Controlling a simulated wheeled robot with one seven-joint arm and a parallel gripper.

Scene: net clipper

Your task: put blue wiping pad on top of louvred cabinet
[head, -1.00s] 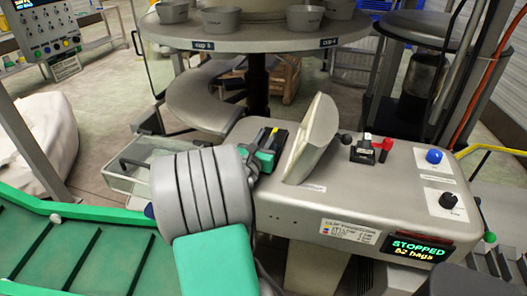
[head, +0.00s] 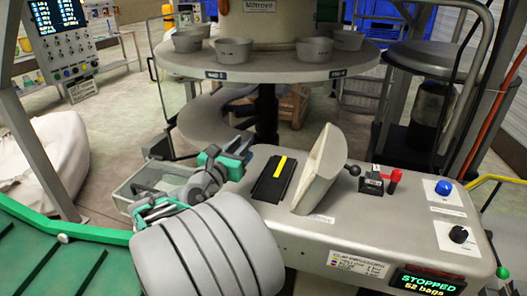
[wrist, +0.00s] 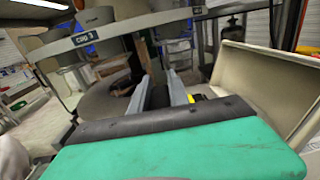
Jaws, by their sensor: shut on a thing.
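My gripper (head: 240,148) is over the left end of the grey clip machine (head: 285,228), seen small and partly hidden by its own teal wrist. In the wrist view its two grey fingers (wrist: 160,92) point away from the camera with a small gap between them. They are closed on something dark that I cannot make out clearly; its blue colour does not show. I cannot pick out a blue wiping pad elsewhere. No louvred cabinet can be recognised in either view.
A round table (head: 205,70) with several grey cups stands behind the machine. A tilted beige chute (head: 322,170), levers and buttons rise from the machine top. A green conveyor (head: 40,255) lies at left, a pale sack (head: 40,165) beyond it.

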